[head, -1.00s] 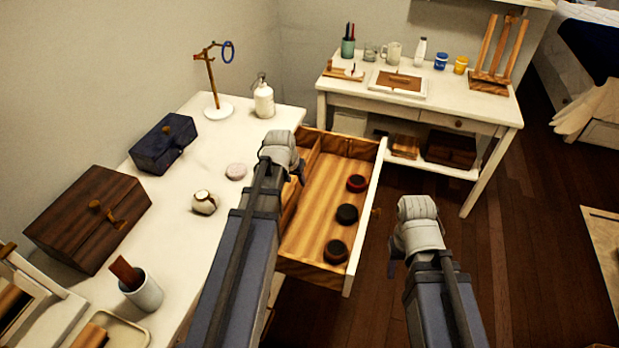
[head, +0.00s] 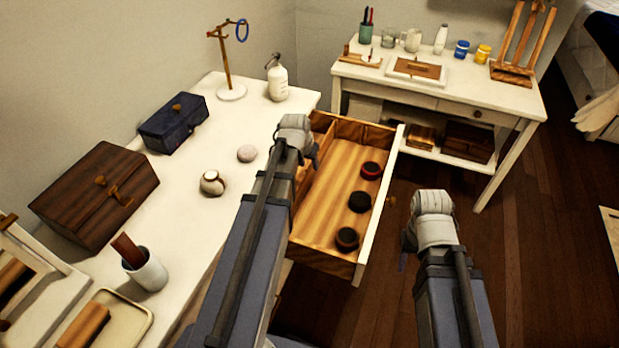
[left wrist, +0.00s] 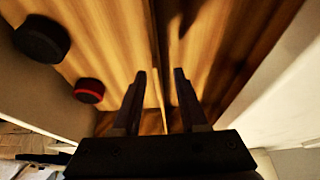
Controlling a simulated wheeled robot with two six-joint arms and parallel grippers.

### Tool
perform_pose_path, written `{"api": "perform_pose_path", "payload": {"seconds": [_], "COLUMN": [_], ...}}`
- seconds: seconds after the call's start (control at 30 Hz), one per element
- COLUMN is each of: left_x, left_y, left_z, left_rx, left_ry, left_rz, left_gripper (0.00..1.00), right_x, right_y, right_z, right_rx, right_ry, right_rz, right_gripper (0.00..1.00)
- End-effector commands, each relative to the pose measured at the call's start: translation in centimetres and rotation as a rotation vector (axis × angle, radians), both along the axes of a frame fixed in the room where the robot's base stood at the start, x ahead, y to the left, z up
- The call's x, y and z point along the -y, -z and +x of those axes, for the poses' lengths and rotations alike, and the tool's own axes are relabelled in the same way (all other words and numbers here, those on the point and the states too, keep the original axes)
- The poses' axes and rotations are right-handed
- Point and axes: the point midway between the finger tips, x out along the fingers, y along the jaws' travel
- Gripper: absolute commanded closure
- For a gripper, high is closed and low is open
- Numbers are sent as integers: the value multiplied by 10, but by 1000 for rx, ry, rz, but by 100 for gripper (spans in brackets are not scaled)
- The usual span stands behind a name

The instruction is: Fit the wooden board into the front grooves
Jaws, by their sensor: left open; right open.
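A white-fronted drawer (head: 396,165) with a striped wooden inside stands open from the left white table. A thin upright wooden board (left wrist: 157,50) divides its inside lengthwise. In the head view the board is mostly behind my left arm. My left gripper (head: 305,155) is over the drawer's left part. In the left wrist view its open fingers (left wrist: 160,90) point down, one on each side of the board's line. I cannot tell whether they touch it. My right gripper (head: 408,250) is open and empty over the floor, right of the drawer. The front grooves are not clearly visible.
Several dark and red round tins, one a red tin (head: 370,170), lie in the drawer's right part. The left table (head: 215,235) holds a wooden box (head: 95,195), a blue box (head: 172,122) and a cup (head: 146,270). A second white desk (head: 440,92) stands behind.

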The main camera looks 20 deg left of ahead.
Motion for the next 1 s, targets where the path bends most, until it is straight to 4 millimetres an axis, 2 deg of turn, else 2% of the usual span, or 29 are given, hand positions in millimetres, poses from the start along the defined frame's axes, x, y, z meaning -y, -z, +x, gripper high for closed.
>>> {"api": "perform_pose_path", "payload": {"seconds": [0.03,0.3,0.6,1.0], "left_x": [1,2,2,2], "left_y": [10,41,41,41], "left_z": [2,14,15,15], "left_rx": [0,0,0,0], "left_ry": [0,0,0,0], "left_rz": [0,0,0,0], "left_gripper": [57,57,57,100], "right_x": [0,0,0,0], "right_y": [10,41,41,41], "right_z": [0,0,0,0], "right_rx": [0,0,0,0], "right_ry": [0,0,-1,0], "right_rz": [0,0,0,0], "right_gripper": [50,50,50,50]}}
